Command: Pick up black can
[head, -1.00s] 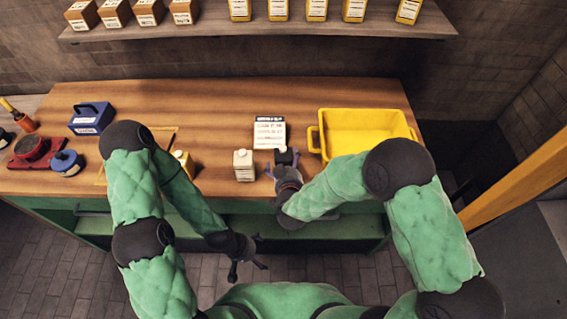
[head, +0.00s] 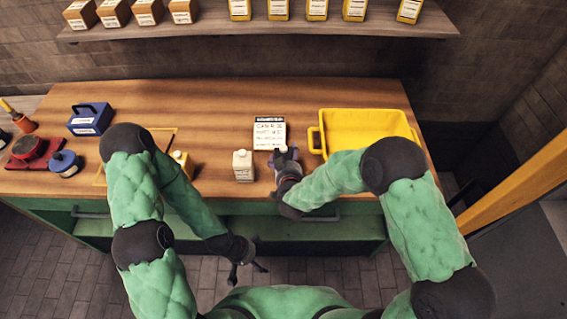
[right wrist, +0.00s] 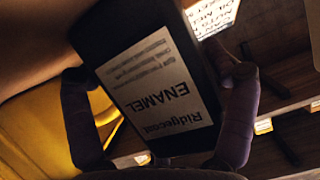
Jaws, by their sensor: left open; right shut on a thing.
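The black can (right wrist: 150,75) fills the middle of the right wrist view, with a white label reading "Ridgecoat ENAMEL". My right gripper (right wrist: 165,110) is shut on it, one finger on each side. In the head view my right gripper (head: 284,160) is over the workbench's front part, left of the yellow bin, and mostly hides the can. I cannot tell whether the can touches the bench. My left gripper (head: 247,273) is open and empty, low in front of the bench.
A yellow bin (head: 318,142) stands right on the workbench (head: 225,100). A white carton (head: 243,166) is left of my right gripper. A printed card (head: 269,131) lies behind it. A blue box (head: 91,118) and red tool (head: 36,150) are at left. A shelf (head: 210,33) holds several containers.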

